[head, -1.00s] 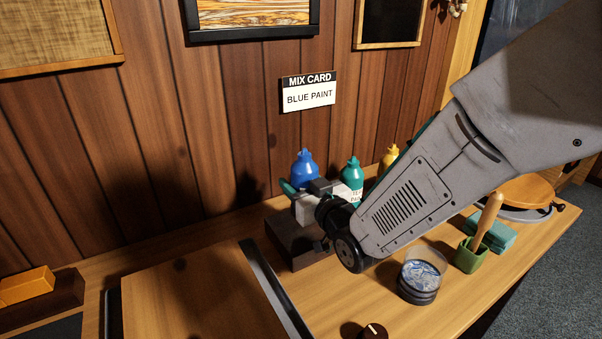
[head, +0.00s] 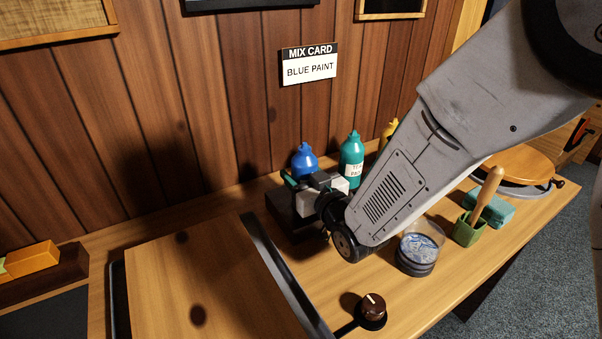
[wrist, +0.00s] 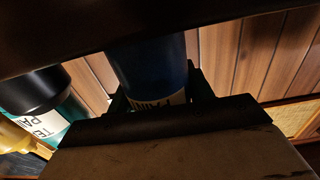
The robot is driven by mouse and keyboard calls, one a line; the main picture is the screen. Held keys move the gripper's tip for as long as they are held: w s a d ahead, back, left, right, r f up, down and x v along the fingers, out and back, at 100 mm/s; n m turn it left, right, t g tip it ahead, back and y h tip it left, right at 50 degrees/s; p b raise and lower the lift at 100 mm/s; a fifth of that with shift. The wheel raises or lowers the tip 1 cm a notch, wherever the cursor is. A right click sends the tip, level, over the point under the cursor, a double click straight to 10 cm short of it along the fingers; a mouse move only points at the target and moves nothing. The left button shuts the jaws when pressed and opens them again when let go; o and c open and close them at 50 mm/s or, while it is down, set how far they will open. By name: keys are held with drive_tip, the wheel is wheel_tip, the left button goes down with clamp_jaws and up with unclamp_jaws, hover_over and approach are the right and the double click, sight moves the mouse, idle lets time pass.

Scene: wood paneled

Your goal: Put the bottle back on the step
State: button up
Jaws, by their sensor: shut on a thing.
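The blue bottle (head: 304,160) is upright at the dark step (head: 282,209), left of a teal bottle (head: 351,158). My gripper (head: 309,184) is shut on the blue bottle, from the front. In the wrist view the blue bottle (wrist: 150,65) sits between the jaws, with part of its white label showing. The teal bottle (wrist: 40,105) is to its left there. The blue bottle's base is hidden behind my gripper in the head view, so I cannot tell whether it touches the step.
A yellow bottle (head: 389,132) stands right of the teal one, partly behind my arm. A clear jar of swirled paint (head: 418,250), a green pot with a wooden handle (head: 470,228) and a dark knob (head: 373,306) are in front. A mix card (head: 309,66) reading BLUE PAINT hangs on the wall.

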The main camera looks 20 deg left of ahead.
drive_tip(key=shift+f, duration=0.2)
drive_tip(key=o, duration=1.6)
drive_tip(key=shift+f, duration=0.1)
drive_tip(key=shift+d, duration=0.1)
drive_tip(key=v, duration=0.7)
drive_tip(key=shift+s+d, duration=0.25)
